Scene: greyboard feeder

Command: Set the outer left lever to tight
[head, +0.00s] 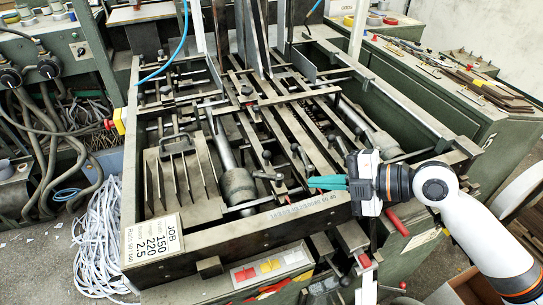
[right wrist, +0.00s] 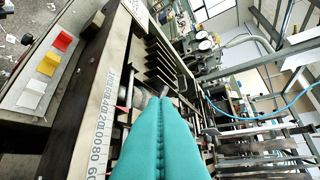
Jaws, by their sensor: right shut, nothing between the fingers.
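The feeder frame (head: 290,215) carries several dark levers with round black knobs. The leftmost of the front group (head: 268,176) lies low beside the front rail, near a grey cylinder (head: 238,187). Another knobbed lever (head: 296,149) stands to its right. I cannot tell the tight or loose marking of any lever. My right gripper (head: 327,183) has teal fingers, shut and empty, pointing left above the front rail, to the right of the leftmost lever and apart from it. In the right wrist view the shut fingers (right wrist: 163,100) hide what lies directly beyond their tips. My left gripper is out of view.
A numbered scale (right wrist: 101,125) with red pointers runs along the front rail. A job card (head: 168,238) stands at the front left corner. Coloured switches (head: 270,266) sit below the rail. Slanted metal plates (head: 180,180) fill the left bay. Green cabinets (head: 480,110) stand right.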

